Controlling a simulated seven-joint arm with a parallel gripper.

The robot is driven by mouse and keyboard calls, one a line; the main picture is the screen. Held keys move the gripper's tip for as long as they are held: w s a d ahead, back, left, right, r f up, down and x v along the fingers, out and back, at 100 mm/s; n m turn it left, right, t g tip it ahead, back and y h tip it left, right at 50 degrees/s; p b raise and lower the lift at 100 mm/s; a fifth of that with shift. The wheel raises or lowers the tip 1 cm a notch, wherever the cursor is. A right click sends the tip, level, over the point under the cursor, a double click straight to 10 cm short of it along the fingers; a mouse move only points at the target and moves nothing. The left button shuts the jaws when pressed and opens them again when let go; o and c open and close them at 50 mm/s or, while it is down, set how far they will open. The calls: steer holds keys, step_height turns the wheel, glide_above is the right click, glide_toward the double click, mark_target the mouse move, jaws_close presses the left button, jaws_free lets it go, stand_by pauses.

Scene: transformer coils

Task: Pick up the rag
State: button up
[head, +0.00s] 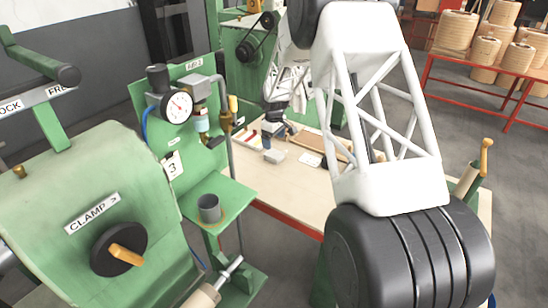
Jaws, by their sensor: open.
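I cannot pick out the rag with certainty. A small pale grey item (275,155) lies on the workbench (284,193), too small to tell whether it is cloth. My gripper (279,134) is far off at the end of my white arm, low over the back left part of the bench. It is open, and its fingers are small and dark in the picture. A small blue-and-grey object (267,141) is close to it. I cannot tell whether they touch.
A white paper (311,160) and a brown board (328,145) lie right of the gripper. A green machine panel with a gauge (178,106) and a shelf with a grey cup (209,208) stand at left. Wound coils (457,30) sit on a red-framed table at back right.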

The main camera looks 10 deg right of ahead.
mark_target(274, 154)
steer(key=shift+f, duration=1.3)
steer(key=shift+f, duration=0.1)
steer(key=shift+s+f, duration=0.15)
steer(key=shift+f, duration=2.35)
steer(key=shift+c, duration=0.2)
steer(key=c, duration=1)
steer(key=shift+r, duration=0.1)
